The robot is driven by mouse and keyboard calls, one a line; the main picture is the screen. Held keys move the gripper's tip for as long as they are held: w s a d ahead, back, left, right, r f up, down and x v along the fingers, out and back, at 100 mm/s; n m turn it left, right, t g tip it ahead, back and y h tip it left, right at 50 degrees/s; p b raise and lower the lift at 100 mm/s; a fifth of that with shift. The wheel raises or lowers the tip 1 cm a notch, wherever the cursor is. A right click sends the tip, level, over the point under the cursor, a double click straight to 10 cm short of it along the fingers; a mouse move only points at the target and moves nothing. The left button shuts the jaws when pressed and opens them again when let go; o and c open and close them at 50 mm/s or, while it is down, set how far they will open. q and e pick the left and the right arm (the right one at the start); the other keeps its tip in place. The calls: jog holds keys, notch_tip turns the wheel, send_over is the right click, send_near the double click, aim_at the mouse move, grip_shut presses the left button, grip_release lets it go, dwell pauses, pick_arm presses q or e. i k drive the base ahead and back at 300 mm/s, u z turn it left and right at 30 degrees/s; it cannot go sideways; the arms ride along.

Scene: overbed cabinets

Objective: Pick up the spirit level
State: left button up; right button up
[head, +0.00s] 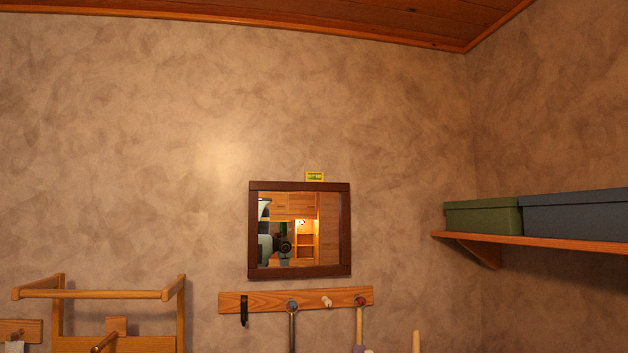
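A small yellow block with a green patch (315,176) rests at the top edge of the mirror's dark frame, right of its middle. It looks like a small spirit level, but it is too small to be sure. Neither of my grippers is in view, and nothing touches the yellow block.
A dark-framed mirror (300,187) hangs on the mottled wall. Below it, a wooden peg rail (265,299) holds hanging things. A wooden rack (110,293) is at lower left. A shelf (560,242) at right holds a green box (483,218) and a blue box (575,214).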

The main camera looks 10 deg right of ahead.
aim_at(309, 175)
jog(key=i, duration=1.2)
jog(key=u, duration=0.1)
